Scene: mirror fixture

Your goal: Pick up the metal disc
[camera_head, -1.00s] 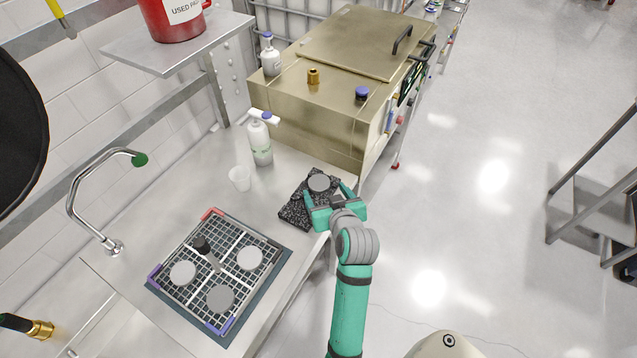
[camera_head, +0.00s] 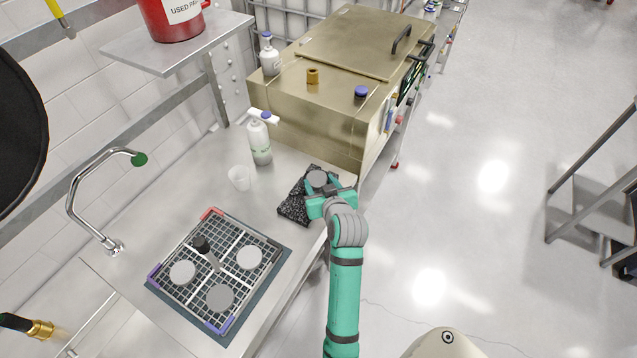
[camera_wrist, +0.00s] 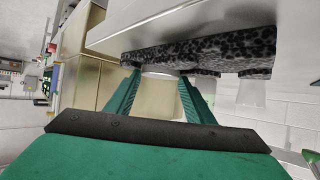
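The metal disc (camera_head: 317,176) is a flat grey round piece at the far part of the black speckled stone block (camera_head: 293,207), near the counter's front edge. My gripper (camera_head: 320,184) reaches in from the front with one finger on each side of the disc. The fingers are drawn in against its sides. In the wrist view, the disc's pale edge (camera_wrist: 160,74) shows between the green fingertips (camera_wrist: 158,76), beside the speckled block (camera_wrist: 205,50). I cannot tell whether the disc is clear of the block.
A gridded tray (camera_head: 265,283) with several grey discs and a dark-handled tool lies left of the block. A brass-coloured bath (camera_head: 310,120) bounds the far side.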

